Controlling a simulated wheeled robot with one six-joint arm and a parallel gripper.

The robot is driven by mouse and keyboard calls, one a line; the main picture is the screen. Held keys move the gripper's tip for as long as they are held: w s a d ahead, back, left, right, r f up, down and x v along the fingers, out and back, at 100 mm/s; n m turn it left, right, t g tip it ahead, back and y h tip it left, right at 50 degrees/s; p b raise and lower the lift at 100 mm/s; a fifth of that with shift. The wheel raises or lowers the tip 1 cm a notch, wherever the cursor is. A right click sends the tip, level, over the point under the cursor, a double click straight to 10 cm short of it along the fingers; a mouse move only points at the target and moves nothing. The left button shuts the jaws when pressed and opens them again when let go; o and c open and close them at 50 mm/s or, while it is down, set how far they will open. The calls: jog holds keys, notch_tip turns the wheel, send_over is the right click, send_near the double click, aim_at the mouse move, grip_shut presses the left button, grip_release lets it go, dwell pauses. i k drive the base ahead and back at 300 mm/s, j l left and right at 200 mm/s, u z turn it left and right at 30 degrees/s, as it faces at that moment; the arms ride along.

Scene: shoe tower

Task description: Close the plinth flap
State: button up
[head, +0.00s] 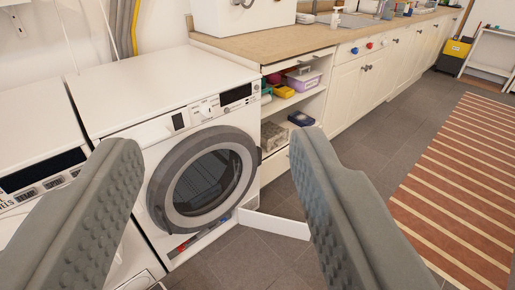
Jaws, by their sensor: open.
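The plinth flap (273,223) is a white panel low at the front of a white washing machine (205,165). It stands open, swung out from the machine's lower right corner over the floor. Its right end is hidden behind my right finger. The plinth opening (200,240) under the round door shows something red and blue inside. My gripper (213,160) is open and empty, its two grey textured fingers wide apart in the foreground. It is apart from the flap, as far as I can tell.
A second white appliance (40,170) stands at the left. Open shelves (290,103) with boxes and a long run of white cabinets (365,80) stand at the right. Grey floor tiles (375,165) are clear up to a striped rug (465,185).

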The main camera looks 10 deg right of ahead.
aim_at(282, 226)
jog(key=z, duration=1)
jog(key=i+l+z, duration=0.2)
jog(key=i+z, duration=0.65)
jog(key=i, duration=1.05)
jog(key=i+l, duration=0.1)
jog(key=i, duration=0.7)
jog(key=i+u, duration=0.4)
jog(key=i, duration=0.45)
jog(key=i+l+u, duration=0.15)
jog(key=i+u, duration=0.2)
jog(key=i, duration=0.5)
jog(key=i+u, duration=0.4)
jog(key=i+l+u, duration=0.1)
jog(key=i+u, duration=0.25)
jog(key=i+l+u, duration=0.2)
jog(key=u, duration=3.35)
